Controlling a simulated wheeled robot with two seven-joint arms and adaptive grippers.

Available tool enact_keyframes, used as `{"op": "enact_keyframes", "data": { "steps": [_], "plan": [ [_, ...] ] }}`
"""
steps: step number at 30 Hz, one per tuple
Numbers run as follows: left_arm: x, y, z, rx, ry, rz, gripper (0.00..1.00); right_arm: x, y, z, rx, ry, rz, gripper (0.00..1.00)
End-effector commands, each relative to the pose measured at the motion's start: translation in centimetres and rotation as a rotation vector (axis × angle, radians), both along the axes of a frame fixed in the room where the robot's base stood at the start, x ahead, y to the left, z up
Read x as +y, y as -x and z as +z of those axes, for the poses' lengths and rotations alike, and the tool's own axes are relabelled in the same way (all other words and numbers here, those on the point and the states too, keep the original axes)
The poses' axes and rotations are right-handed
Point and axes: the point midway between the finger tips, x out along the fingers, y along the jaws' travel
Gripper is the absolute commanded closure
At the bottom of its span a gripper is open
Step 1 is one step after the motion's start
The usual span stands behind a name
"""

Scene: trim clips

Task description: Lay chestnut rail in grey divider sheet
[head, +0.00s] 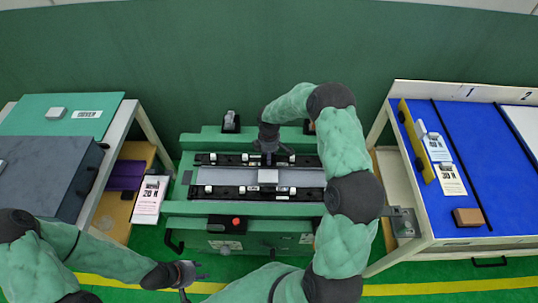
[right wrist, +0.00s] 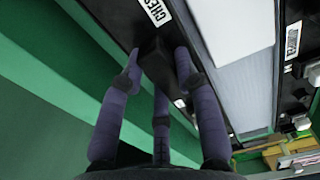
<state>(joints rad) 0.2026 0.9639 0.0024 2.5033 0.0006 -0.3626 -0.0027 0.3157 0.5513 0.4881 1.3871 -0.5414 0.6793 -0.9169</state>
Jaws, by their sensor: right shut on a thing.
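The grey divider sheet (head: 220,176) lies in the green fixture (head: 180,208) in the head view, and it also shows in the right wrist view (right wrist: 250,85). A black rail (head: 218,158) with white clips lies along its far edge; in the right wrist view its label begins "CHES" (right wrist: 155,10). My right gripper (head: 268,146) is at this rail's middle. In the right wrist view its purple fingers (right wrist: 158,75) are shut around a dark block on the rail. Whether the rail is fully seated is unclear. My left gripper (head: 190,273) is open and empty, front left of the fixture.
A second black rail (head: 235,192) lies along the sheet's near edge. A light block (head: 268,176) sits mid-sheet. A red-button box (head: 226,223) is at the fixture's front. A blue-topped table (head: 475,175) stands right, and a table with a dark grey case (head: 45,165) stands left.

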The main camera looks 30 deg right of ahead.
Motion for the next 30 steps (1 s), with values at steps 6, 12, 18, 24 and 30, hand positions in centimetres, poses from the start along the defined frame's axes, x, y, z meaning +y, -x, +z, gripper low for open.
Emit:
{"op": "enact_keyframes", "data": {
  "steps": [6, 12, 18, 24, 30],
  "plan": [
    [0.0, 0.0, 0.1, 0.0, 0.0, 0.0, 0.6, 0.0, -0.1, 0.1, -0.001, 0.001, 0.0, 0.43],
    [0.0, 0.0, 0.0, 0.0, 0.0, 0.0, 0.6, 0.0, 0.0, 0.1, -0.001, 0.001, 0.0, 0.41],
    [0.0, 0.0, 0.0, 0.0, 0.0, 0.0, 0.6, 0.0, 0.0, 0.3, 0.0, 0.0, 0.001, 0.41],
    [0.0, 0.0, 0.0, 0.0, 0.0, 0.0, 0.6, 0.0, -0.1, 2.9, -0.004, 0.0, 0.0, 0.41],
    [0.0, 0.0, 0.0, 0.0, 0.0, 0.0, 0.6, 0.0, -0.1, 7.0, -0.004, 0.0, 0.0, 0.41]
  ]
}}
